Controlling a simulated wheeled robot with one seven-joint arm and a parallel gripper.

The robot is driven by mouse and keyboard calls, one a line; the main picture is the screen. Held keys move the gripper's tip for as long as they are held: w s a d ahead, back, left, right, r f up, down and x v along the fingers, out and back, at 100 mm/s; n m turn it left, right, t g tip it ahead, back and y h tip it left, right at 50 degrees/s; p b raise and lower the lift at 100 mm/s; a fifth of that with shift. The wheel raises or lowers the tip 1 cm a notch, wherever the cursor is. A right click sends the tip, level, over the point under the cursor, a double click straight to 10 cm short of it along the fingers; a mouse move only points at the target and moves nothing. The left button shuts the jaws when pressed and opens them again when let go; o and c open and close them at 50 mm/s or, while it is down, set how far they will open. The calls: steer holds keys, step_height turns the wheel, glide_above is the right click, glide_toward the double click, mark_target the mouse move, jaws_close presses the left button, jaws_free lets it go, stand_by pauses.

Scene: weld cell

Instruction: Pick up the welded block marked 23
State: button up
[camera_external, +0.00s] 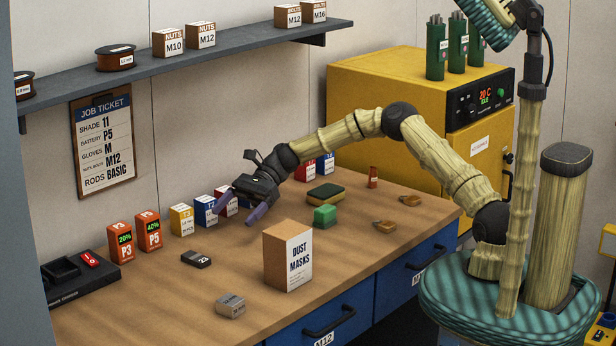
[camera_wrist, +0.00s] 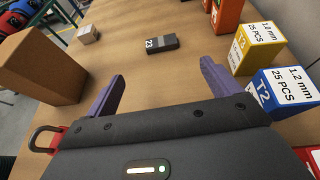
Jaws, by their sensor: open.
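The block marked 23 (camera_external: 196,259) is a small dark block lying on the wooden bench, left of the dust masks box. In the wrist view the block (camera_wrist: 162,44) lies beyond my fingertips, roughly midway between them, with its number at the left end and a lighter band across it. My gripper (camera_external: 240,202) is open and empty, above the bench, up and to the right of the block in the outside view. In the wrist view my gripper (camera_wrist: 162,74) shows two purple fingers spread wide, apart from the block.
A light grey block (camera_external: 231,305) lies nearer the bench's front edge. The dust masks box (camera_external: 288,256) stands right of it. A row of boxes, including a yellow one (camera_external: 181,220) and orange P5 (camera_external: 148,231), stands behind. A black charger (camera_external: 80,280) is at left.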

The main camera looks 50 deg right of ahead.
glide_toward(195, 257)
steer(key=p+x, duration=0.1)
steer(key=x, duration=0.1)
steer(key=shift+s+a+f, duration=0.1)
steer(key=shift+a+f, duration=0.05)
steer(key=shift+a, duration=0.25)
steer(key=p+x, duration=0.1)
steer(key=x, duration=0.4)
steer(key=shift+f, duration=0.15)
steer(key=shift+c, duration=0.2)
steer(key=c, duration=1.2)
step_height(195, 257, up, 10)
steer(key=shift+r+b, duration=0.1)
steer(key=shift+b, duration=0.35)
steer(key=shift+c, duration=0.2)
